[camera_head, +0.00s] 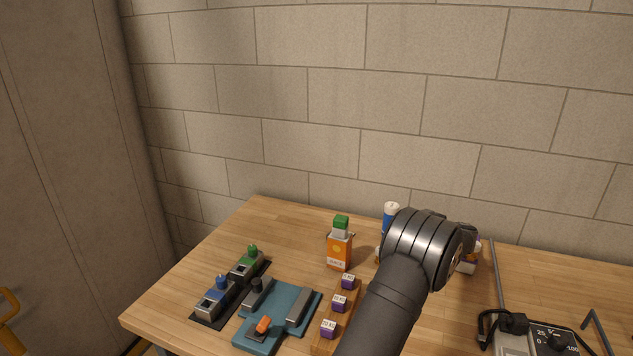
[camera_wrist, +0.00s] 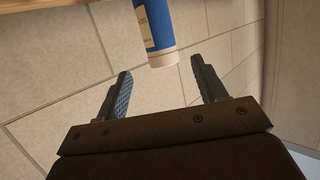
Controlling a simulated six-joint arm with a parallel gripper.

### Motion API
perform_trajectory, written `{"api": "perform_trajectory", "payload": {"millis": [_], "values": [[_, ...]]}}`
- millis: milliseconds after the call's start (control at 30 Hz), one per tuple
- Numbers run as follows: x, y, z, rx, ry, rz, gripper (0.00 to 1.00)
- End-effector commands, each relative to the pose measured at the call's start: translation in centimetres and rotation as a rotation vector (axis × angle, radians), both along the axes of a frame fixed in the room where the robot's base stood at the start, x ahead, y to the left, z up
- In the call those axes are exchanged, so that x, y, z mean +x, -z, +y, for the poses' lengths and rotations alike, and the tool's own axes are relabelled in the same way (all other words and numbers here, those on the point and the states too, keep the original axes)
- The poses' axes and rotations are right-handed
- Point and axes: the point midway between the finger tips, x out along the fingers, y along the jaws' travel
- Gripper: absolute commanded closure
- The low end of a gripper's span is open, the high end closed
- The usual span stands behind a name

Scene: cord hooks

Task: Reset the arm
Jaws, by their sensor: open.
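My gripper (camera_wrist: 160,85) is open in the wrist view, its two dark ridged fingers spread apart. A blue bottle with a white cap (camera_wrist: 157,30) shows beyond the fingertips and nothing is visibly held between them. In the head view my dark arm rises from the bottom right and hides the gripper. The blue and white bottle (camera_head: 391,217) stands behind my arm and is partly hidden by it.
An orange carton with a green top (camera_head: 339,250) stands mid-table. Purple blocks (camera_head: 340,303) sit on a wooden strip. A teal fixture (camera_head: 284,318) and small clamps (camera_head: 214,300) are at left. A meter with a black cord (camera_head: 535,340) is at right. A block wall stands behind.

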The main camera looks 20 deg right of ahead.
Motion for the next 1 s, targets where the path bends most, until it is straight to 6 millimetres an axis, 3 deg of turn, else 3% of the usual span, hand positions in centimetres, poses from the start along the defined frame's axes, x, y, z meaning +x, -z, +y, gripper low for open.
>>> {"api": "perform_trajectory", "payload": {"millis": [600, 633, 700, 800, 1000], "values": [[10.8, 3.5, 0.1, 0.001, -0.002, 0.0, 0.35], [11.0, 3.9, 0.2, 0.003, -0.001, 0.0, 0.35], [10.8, 2.1, 0.0, -0.002, -0.001, -0.003, 0.35], [10.7, 0.9, 0.1, -0.001, 0.0, -0.001, 0.35], [10.7, -0.2, 0.1, 0.001, 0.0, 0.0, 0.35]]}}
